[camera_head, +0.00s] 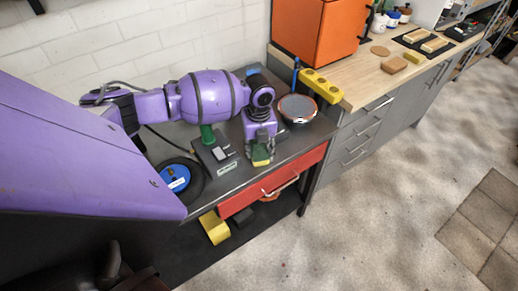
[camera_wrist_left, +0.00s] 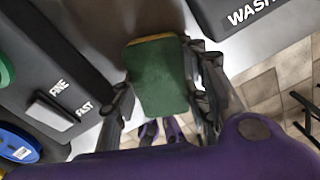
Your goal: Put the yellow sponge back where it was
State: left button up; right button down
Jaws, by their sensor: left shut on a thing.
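The sponge (camera_head: 262,158) has a yellow layer and a green pad. It is in my left gripper (camera_head: 260,146), near the front edge of the grey workbench (camera_head: 235,178). In the left wrist view the sponge (camera_wrist_left: 160,78) sits between the two dark fingers of my left gripper (camera_wrist_left: 163,90), green face toward the camera, yellow along its far edge. The fingers are shut on its sides. I cannot tell whether it touches the bench. My right gripper is not in view.
A dark block labelled FINE and FAST (camera_wrist_left: 58,95) stands left of the sponge, and one labelled WASH (camera_wrist_left: 235,12) to the right. A round pan (camera_head: 297,109), a yellow bar with holes (camera_head: 320,86) and a blue-centred wheel (camera_head: 174,180) are nearby. A red drawer (camera_head: 290,178) is below.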

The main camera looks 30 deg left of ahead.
pick_arm(q)
jog(key=shift+f, duration=0.2)
jog(key=o, duration=0.8)
